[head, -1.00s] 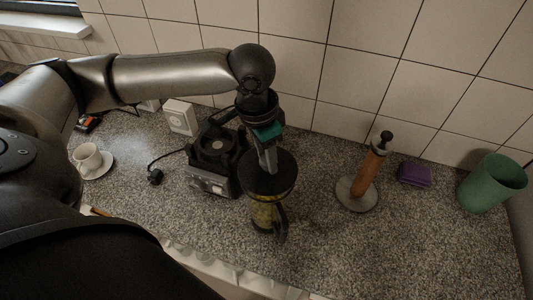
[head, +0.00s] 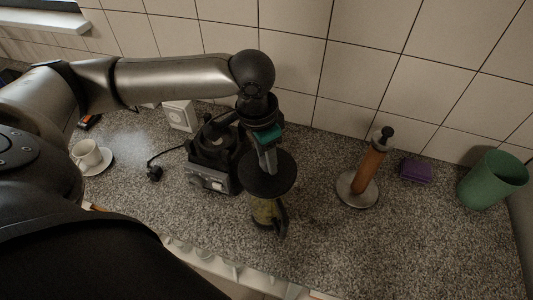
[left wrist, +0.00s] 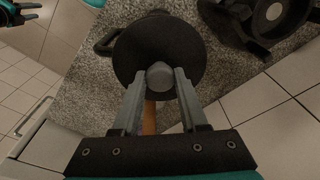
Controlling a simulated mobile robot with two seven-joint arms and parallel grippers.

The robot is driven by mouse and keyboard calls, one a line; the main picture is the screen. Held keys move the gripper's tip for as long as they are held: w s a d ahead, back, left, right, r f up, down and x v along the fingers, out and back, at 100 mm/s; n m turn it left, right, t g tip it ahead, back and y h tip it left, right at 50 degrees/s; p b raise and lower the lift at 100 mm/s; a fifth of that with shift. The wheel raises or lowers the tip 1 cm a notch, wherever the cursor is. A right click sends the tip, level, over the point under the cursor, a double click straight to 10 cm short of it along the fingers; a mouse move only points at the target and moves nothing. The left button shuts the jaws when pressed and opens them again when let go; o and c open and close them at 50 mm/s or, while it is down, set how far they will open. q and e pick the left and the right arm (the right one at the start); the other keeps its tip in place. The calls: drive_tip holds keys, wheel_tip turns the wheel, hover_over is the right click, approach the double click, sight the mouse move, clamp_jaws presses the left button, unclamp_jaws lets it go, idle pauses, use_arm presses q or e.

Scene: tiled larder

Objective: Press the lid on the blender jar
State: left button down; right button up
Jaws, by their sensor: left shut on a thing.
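My left gripper (head: 268,166) is shut on the grey knob of the dark round lid (head: 262,184); the knob shows between its fingers in the left wrist view (left wrist: 159,76). The lid is over the blender jar (head: 263,211), a clear jar with yellowish contents and a dark handle. The lid hides the jar's rim, so I cannot tell whether it touches or is seated. The black blender base (head: 214,158) stands to the left of the jar. At the upper left corner of the left wrist view, my right gripper (left wrist: 32,11) has its fingers apart, empty.
A paper towel holder-like stand with a brown post (head: 368,168) is right of the jar. A purple sponge (head: 416,171) and green pot (head: 492,181) are farther right. A cup on a saucer (head: 98,166) is left.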

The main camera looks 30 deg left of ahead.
use_arm(q)
drive_tip(key=shift+f, duration=0.25)
drive_tip(key=shift+f+p, duration=0.1)
drive_tip(key=shift+p, duration=0.2)
idle(0.5)
drive_tip(key=shift+f, duration=0.2)
idle(0.6)
unclamp_jaws()
idle(0.4)
drive_tip(key=shift+r, duration=0.1)
drive_tip(key=shift+r, duration=3.4)
drive_tip(key=shift+s, duration=0.1)
